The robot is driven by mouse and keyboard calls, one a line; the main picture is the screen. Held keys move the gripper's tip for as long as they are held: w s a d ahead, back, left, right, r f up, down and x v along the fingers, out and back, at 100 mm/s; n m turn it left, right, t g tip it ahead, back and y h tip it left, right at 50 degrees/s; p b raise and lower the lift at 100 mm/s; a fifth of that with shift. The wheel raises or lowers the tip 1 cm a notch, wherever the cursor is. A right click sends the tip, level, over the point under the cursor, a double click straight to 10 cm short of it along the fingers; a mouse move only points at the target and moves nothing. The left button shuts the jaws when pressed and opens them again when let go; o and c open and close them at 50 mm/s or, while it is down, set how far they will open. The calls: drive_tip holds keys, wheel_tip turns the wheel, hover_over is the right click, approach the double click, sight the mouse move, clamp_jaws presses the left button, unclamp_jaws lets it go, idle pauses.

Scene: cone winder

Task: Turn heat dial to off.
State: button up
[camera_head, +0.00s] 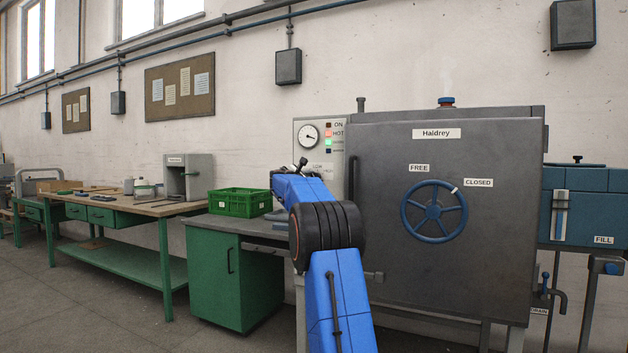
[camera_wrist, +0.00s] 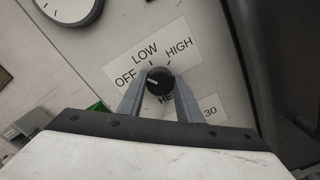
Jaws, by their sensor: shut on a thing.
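The heat dial (camera_wrist: 159,81) is a round black knob with a white pointer mark, on a pale panel in the wrist view. Labels OFF, LOW and HIGH fan around it, and the heat label below is partly covered. The white mark points left, toward the OFF side. My gripper (camera_wrist: 160,88) has its two grey fingers on either side of the knob, shut on it. In the head view my blue arm reaches the control panel (camera_head: 308,132) and hides the dial.
The panel's round gauge (camera_head: 308,135) is above the arm. To its right is the dark Haldrey door with a blue handwheel (camera_head: 434,211). A green crate (camera_head: 240,203) stands on the bench at left. Open floor lies at lower left.

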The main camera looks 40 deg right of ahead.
drive_tip(key=n, duration=0.4)
drive_tip(key=shift+f+n, duration=0.2)
drive_tip(key=shift+n, duration=0.5)
drive_tip(key=o, duration=1)
drive_tip(key=shift+o, duration=0.2)
drive_tip(key=shift+r, duration=0.1)
drive_tip(key=shift+a, duration=0.1)
drive_tip(key=v, duration=1.7)
drive_tip(key=shift+s+a, duration=0.1)
drive_tip(key=shift+a, duration=0.05)
